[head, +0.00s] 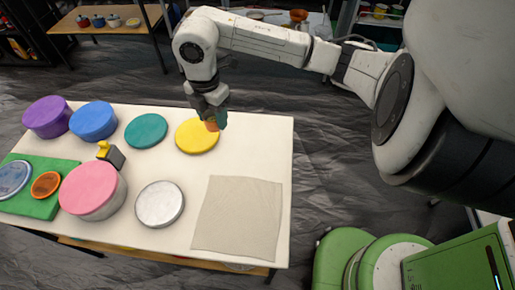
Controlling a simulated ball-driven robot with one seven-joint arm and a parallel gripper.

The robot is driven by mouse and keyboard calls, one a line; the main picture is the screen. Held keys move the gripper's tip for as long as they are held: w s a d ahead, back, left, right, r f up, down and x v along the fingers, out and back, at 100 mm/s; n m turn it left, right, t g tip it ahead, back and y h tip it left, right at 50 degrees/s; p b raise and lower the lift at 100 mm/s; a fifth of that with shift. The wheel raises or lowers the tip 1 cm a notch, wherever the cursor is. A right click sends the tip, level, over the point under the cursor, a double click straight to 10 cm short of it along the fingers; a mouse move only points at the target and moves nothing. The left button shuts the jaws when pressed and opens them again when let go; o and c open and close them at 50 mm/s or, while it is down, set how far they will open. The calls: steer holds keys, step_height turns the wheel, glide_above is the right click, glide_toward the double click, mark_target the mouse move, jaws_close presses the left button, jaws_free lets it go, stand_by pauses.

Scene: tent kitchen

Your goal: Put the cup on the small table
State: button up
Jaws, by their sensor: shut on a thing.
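My gripper (212,113) points down over the back right part of a white table (240,160). It is shut on a small orange thing (211,125), which may be the cup; a teal patch (222,118) shows beside it, and I cannot tell whether that is part of it. The held thing overlaps the yellow round lid or container (194,136) in the picture; whether they touch is unclear. Its shape is mostly hidden by the fingers.
The table also carries purple (47,117), blue (94,121), teal (146,131), pink (93,190) and white (160,204) round pieces, a green board (42,208) and a beige cloth (237,217). A wooden shelf (105,20) with pots stands behind. Dark crinkled floor lies between.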

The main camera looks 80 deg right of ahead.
steer(key=s+d+b, duration=0.1)
steer(key=s, duration=0.3)
steer(key=s+d+n+b, duration=0.1)
steer(key=s+b, duration=0.1)
steer(key=s, duration=0.2)
steer(key=s+d+n+b, duration=0.1)
steer(key=s, duration=0.3)
steer(key=shift+d+f, duration=0.15)
steer(key=s+a+n+b, duration=0.2)
steer(key=s+b, duration=0.3)
steer(key=s, duration=0.8)
steer(key=p, duration=0.1)
glide_toward(267, 142)
steer(key=shift+s+a+f+n, duration=0.4)
steer(key=shift+s, duration=0.25)
steer(key=shift+w+d+f, duration=0.2)
steer(key=shift+w+f, duration=0.1)
steer(key=shift+f, duration=0.1)
steer(key=shift+w+d+f, duration=0.1)
steer(key=shift+w+f, duration=0.05)
steer(key=shift+f, duration=0.85)
steer(key=shift+w+d+f, duration=0.1)
steer(key=shift+w+f, duration=0.05)
steer(key=shift+f, duration=0.85)
